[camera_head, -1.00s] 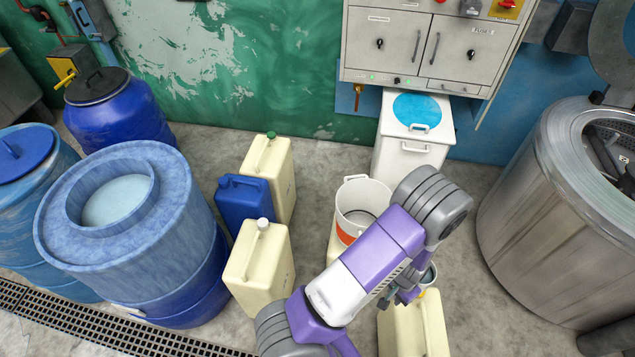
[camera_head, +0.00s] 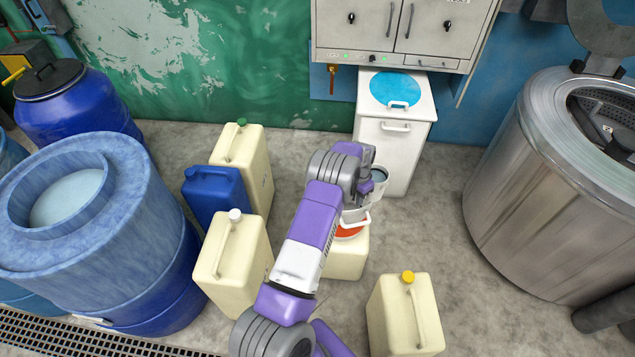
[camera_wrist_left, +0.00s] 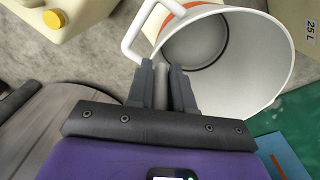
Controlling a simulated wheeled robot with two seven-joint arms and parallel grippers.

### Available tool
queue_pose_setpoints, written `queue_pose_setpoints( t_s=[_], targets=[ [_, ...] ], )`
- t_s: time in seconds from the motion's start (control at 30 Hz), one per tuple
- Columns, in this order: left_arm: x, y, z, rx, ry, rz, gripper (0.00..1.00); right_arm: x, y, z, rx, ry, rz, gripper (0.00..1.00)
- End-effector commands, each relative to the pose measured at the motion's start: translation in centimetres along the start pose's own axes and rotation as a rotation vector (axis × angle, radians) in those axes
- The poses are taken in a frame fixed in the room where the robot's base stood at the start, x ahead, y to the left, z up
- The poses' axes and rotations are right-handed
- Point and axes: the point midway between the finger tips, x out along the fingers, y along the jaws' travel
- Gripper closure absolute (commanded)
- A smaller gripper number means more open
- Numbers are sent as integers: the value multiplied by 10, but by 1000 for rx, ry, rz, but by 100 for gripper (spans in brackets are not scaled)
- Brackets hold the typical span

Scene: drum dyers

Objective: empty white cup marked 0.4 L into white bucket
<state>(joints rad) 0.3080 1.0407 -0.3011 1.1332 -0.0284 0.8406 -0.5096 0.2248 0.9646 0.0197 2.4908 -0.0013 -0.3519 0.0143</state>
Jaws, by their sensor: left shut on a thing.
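The bucket has an orange band and is partly hidden by my arm. The bucket's inside looks empty there. The cup's marking cannot be read.
The bucket stands on a cream canister (camera_head: 346,258). A yellow-capped canister (camera_head: 404,318) stands at the front right. Cream and blue canisters (camera_head: 214,196) and blue barrels stand left. A white bin (camera_head: 398,150) is behind, a steel drum (camera_head: 535,190) right.

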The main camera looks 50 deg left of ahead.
Motion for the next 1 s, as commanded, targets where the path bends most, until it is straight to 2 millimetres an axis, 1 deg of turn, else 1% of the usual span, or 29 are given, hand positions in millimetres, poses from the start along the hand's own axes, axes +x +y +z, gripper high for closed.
queue_pose_setpoints(
  t_s=[0.03,0.17,0.2,0.3,0.4,0.5,0.6,1.0],
  targets=[
    [4,-22,0,-9,7,-3,100,10,4,0,0,0,0,54],
    [2,-68,9,-18,9,-4,100,23,9,-1,0,0,0,54],
    [2,-83,13,-21,9,-4,100,27,10,-1,0,0,0,54],
    [-1,-114,25,-32,9,-3,100,36,14,-2,0,0,0,54],
    [-5,-137,36,-41,10,-1,100,42,16,-2,0,0,0,54],
    [-9,-150,44,-44,10,-2,100,45,17,-2,0,0,0,54],
    [-11,-155,47,-47,9,0,100,46,17,-2,0,0,0,54],
    [-13,-156,48,-51,12,-2,100,45,17,-2,0,1,0,54]
  ],
)
